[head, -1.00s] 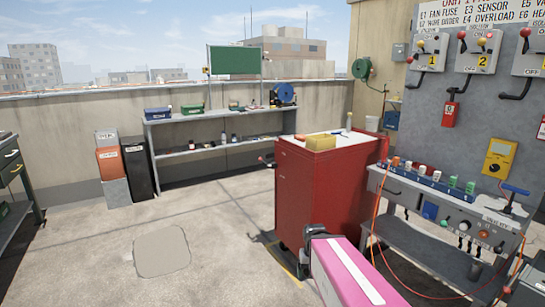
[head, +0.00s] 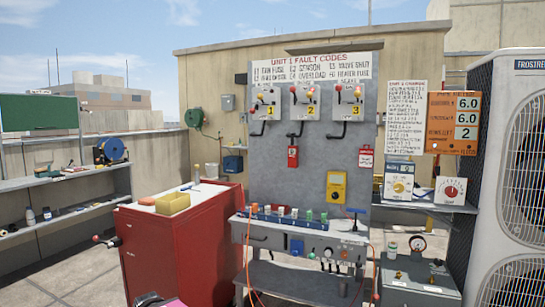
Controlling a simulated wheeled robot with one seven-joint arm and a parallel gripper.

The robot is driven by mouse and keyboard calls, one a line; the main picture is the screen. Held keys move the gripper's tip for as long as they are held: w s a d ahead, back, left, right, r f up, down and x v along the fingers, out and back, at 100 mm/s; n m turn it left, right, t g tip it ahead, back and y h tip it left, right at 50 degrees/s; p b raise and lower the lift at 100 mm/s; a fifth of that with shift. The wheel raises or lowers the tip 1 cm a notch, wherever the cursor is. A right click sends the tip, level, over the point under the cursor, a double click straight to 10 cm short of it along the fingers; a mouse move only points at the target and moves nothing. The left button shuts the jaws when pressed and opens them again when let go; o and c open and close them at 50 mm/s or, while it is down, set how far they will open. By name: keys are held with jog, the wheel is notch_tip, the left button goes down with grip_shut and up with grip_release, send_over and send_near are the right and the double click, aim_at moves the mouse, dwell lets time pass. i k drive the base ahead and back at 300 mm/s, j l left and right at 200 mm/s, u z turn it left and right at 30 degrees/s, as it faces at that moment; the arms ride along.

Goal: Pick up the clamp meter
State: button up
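No clamp meter can be told for certain in the head view. A yellow meter (head: 336,190) with a dark window hangs upright on the grey panel, above the grey workbench. It is too small to tell if it is the clamp meter. My gripper's fingers are not in view. Only a small pink and dark part of my arm shows at the bottom edge, in front of the red cabinet and well short of the panel.
Orange cables hang before the bench. A grey shelf (head: 445,207) holds two dial instruments. A large condenser (head: 520,180) closes the right side. Floor is open at left.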

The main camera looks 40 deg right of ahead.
aim_at(292, 149)
jog(key=i+j+z, duration=0.25)
jog(key=z, duration=0.25)
jog(key=i+j+z, duration=0.2)
jog(key=j+z, duration=0.3)
